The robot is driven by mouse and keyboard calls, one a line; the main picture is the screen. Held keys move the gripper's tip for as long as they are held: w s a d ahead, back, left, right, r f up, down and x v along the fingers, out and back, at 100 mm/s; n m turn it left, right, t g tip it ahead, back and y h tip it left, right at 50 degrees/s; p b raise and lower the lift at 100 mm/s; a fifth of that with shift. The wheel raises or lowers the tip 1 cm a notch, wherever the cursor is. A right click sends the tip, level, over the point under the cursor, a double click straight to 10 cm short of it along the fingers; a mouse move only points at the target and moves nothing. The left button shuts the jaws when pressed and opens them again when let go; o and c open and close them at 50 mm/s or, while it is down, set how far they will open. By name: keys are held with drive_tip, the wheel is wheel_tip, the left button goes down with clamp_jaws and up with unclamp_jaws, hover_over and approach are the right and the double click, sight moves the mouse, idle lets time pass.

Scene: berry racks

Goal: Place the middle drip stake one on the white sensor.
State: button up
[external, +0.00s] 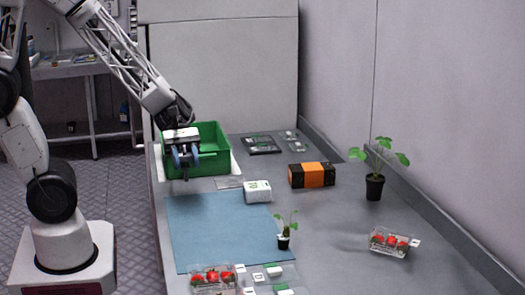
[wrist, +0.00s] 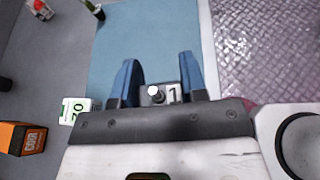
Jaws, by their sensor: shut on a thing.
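My gripper (external: 184,157) hangs over the front of the green crate, at the back left of the table. In the wrist view its two blue fingers (wrist: 160,78) are shut on a small dark drip stake (wrist: 145,97) with a round white top and a white label reading 1. In the external view the held stake shows only as a thin dark piece below the fingers. The white sensor (external: 257,191), a small white box with green marks, stands at the back right edge of the blue mat; it also shows in the wrist view (wrist: 75,111), left of the fingers, apart from the stake.
The green crate (external: 222,150) is close to my gripper. An orange and black box (external: 312,175), a potted plant (external: 374,187), a seedling (external: 284,241) and berry punnets (external: 390,243) stand on the table. The blue mat (external: 215,230) is mostly clear.

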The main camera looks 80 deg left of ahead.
drive_tip(key=shift+m+g, duration=0.4)
drive_tip(key=shift+g, duration=0.2)
drive_tip(key=w+a, duration=0.1)
drive_tip(key=w+a+r, duration=0.1)
drive_tip(key=w+a, duration=0.1)
drive_tip(key=shift+w+a+r, duration=0.2)
drive_tip(key=shift+r, duration=0.15)
drive_tip(key=shift+w, duration=0.1)
hover_over(258, 188)
drive_tip(key=shift+w+f, duration=0.1)
drive_tip(key=shift+f, duration=0.65)
drive_tip(key=shift+f, duration=1.75)
drive_tip(key=shift+f, duration=0.1)
